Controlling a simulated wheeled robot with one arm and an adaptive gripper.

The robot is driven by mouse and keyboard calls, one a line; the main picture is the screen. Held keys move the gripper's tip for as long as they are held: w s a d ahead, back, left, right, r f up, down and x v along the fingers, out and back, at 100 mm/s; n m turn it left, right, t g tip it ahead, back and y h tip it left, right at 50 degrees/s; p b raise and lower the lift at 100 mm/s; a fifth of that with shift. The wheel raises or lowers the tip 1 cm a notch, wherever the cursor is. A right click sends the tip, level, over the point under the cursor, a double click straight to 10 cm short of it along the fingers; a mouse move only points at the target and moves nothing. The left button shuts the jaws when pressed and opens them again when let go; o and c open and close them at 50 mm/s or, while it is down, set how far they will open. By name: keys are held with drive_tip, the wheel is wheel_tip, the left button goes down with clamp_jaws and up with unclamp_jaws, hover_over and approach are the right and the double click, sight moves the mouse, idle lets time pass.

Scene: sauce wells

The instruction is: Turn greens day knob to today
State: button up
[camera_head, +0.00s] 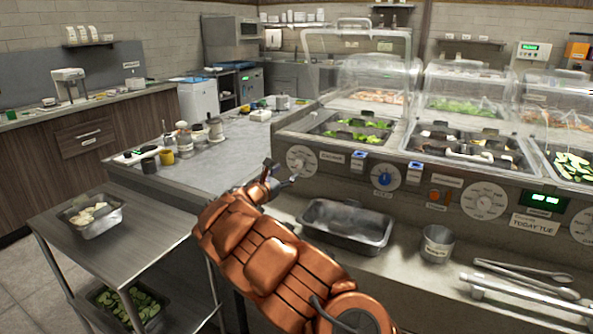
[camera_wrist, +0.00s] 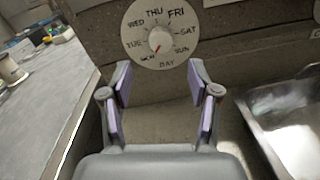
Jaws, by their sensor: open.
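A round white day dial (camera_wrist: 160,35) is on the counter's front panel, just ahead of my gripper; it also shows in the head view (camera_head: 301,160). Its rim carries day names, and a red mark in its middle points down-left, toward MON. The label beside it (camera_head: 331,157) is too small to read surely. A sign (camera_head: 534,224) on the panel reads TODAY TUE. My gripper (camera_wrist: 160,88) is open and empty, its two purple-padded fingers apart below the dial in the wrist view, not visibly touching it. In the head view my gripper (camera_head: 281,181) is partly hidden by my arm.
A blue knob (camera_head: 385,177) and another white dial (camera_head: 484,200) are farther right on the panel. A metal pan (camera_head: 346,225), a metal cup (camera_head: 437,244) and tongs (camera_head: 525,270) lie on the ledge below. The grey countertop (camera_head: 215,165) on the left has free room.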

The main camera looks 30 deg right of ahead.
sight(298, 165)
drive_tip(key=shift+p+x, duration=0.45)
drive_tip(key=shift+x, duration=3.35)
drive_tip(key=shift+c, duration=0.3)
drive_tip(key=c, duration=1.1)
drive_tip(key=shift+f+b, duration=0.1)
drive_tip(key=shift+b, duration=0.35)
